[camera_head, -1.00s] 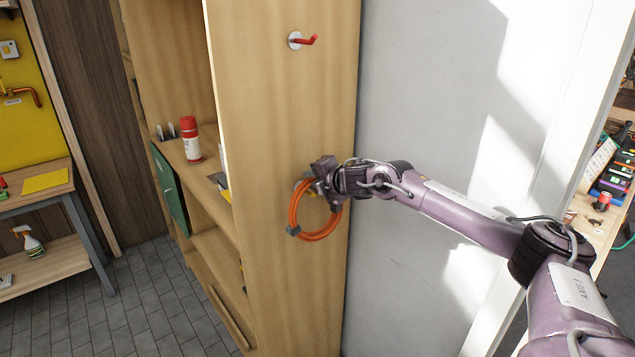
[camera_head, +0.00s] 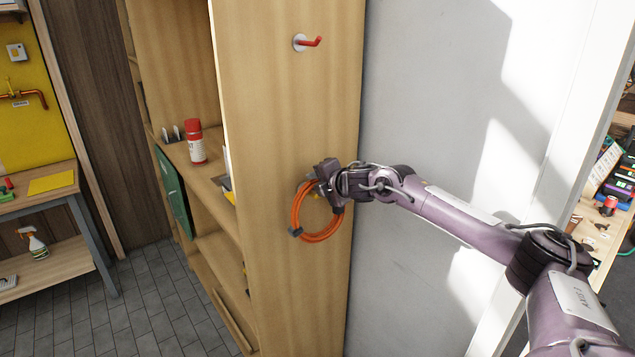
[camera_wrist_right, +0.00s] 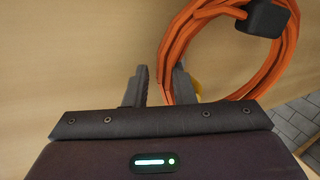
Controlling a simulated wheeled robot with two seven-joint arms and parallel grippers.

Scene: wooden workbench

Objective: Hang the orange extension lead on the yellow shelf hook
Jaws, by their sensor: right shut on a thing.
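The orange extension lead (camera_head: 299,212) is a coil with a dark grey block on it. It hangs from my right gripper (camera_head: 322,180) against the side panel of the wooden shelf. In the right wrist view, my right gripper (camera_wrist_right: 160,85) is shut on the left side of the orange lead (camera_wrist_right: 284,55). A small part of the yellow hook (camera_wrist_right: 197,87) shows beside the right finger; a bit of it (camera_head: 316,195) also shows within the coil in the head view. The gripper and coil hide most of it. I cannot tell whether the coil is around it. My left gripper is out of view.
A red hook (camera_head: 308,42) sits higher on the same panel (camera_head: 290,110) and is empty. A red and white can (camera_head: 195,143) stands on a shelf to the left. The white wall (camera_head: 430,110) right of the panel is bare.

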